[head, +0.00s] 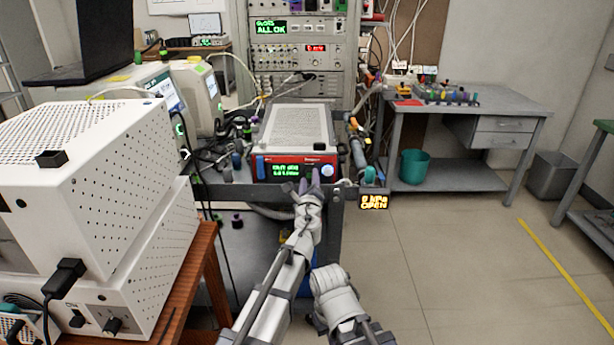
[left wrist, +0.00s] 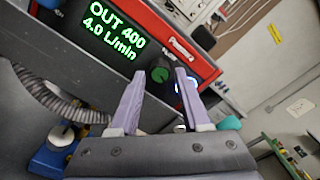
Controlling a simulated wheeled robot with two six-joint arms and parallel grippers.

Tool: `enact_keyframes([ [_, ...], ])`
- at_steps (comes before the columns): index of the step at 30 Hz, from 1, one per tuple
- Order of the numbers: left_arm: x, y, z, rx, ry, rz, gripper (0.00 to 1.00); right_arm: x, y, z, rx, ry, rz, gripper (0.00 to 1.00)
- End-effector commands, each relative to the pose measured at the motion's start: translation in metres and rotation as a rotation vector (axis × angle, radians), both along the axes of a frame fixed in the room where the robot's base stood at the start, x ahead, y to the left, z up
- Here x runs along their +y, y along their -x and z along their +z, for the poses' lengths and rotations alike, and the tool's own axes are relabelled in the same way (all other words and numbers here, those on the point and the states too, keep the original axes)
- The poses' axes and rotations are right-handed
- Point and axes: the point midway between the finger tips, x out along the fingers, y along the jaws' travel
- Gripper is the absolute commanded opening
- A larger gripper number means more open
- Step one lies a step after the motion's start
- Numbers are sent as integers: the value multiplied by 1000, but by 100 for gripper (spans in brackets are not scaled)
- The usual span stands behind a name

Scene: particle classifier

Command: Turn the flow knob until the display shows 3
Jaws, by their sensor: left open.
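The flow device (head: 257,166) has a red front panel and a grey vented top, and sits on a grey bench in the head view. Its green display (left wrist: 110,30) reads "OUT 400" and "4.0 L/min" in the left wrist view. A dark round knob with a green face (left wrist: 160,72) is right of the display. My left gripper (left wrist: 161,78) is open, with its two pale purple fingers on either side of the knob; I cannot tell whether they touch it. In the head view the left gripper (head: 308,186) is at the panel's lower edge and hides the knob. I do not see my right gripper.
A small display (head: 374,202) reading "0 kPa OPEN" is at the bench's right end. A large white perforated box (head: 95,185) stands at left. A rounded element with a blue-lit rim (left wrist: 188,86) is partly behind the right finger. The floor at right is largely clear.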

Motion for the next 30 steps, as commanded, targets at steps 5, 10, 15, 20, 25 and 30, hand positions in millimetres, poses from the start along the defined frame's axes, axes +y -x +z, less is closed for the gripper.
enact_keyframes([
  [5,-4,-15,0,1,1,-2,47,0,0,0,0,0,0,0],
  [10,-3,-15,0,0,1,-3,47,0,0,0,0,0,0,0],
  [15,-3,-15,0,1,1,-2,36,0,0,0,0,0,0,0],
  [20,-3,-15,0,1,1,-2,18,0,0,0,0,0,0,0],
  [25,-3,-15,0,1,1,-2,0,0,0,0,0,0,0,0],
  [30,-3,-15,0,1,1,-2,0,0,0,0,0,0,0,0],
])
